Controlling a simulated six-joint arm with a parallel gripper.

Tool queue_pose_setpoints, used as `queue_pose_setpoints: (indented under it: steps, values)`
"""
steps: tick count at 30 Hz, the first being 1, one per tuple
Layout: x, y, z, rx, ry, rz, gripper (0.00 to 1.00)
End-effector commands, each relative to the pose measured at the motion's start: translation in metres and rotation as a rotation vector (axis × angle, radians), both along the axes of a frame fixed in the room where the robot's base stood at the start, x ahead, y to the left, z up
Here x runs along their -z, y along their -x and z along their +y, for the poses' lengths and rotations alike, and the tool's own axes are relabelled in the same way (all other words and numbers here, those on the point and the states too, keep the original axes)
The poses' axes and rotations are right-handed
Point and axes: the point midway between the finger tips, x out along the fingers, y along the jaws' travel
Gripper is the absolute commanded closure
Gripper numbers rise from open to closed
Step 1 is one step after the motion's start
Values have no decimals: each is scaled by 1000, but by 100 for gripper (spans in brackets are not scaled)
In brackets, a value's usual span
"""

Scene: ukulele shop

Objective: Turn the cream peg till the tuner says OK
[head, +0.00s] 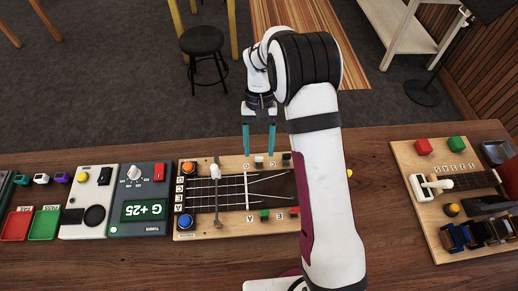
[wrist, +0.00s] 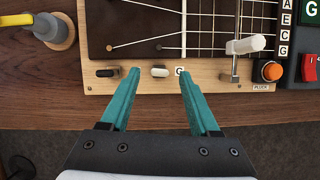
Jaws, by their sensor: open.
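The cream peg (head: 259,161) stands on the near-centre top edge of the wooden ukulele board (head: 230,229). In the wrist view the cream peg (wrist: 160,71) lies beside a G label, between my fingertips. My gripper (head: 259,152) is open, its teal fingers pointing at the peg, one on either side; I cannot tell whether they touch it. My gripper also shows in the wrist view (wrist: 158,74). The tuner (head: 155,175) shows G +25 on its green screen (head: 144,210).
A black peg (wrist: 108,71) sits beside the cream one. A green peg (head: 264,215) and red peg (head: 294,211) are on the opposite edge. A white-handled bar (head: 215,200) crosses the strings, near an orange button (head: 188,167). Another board (head: 440,225) stands right.

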Motion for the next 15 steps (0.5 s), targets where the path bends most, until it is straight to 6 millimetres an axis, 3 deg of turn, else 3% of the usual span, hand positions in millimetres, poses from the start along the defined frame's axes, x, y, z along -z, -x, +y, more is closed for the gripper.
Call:
queue_pose_setpoints:
  steps: [4,12,15]
  values:
    - [13,6,1,-1,0,0,38]
    - [16,6,1,-1,0,-1,38]
    - [16,6,1,-1,0,-1,54]
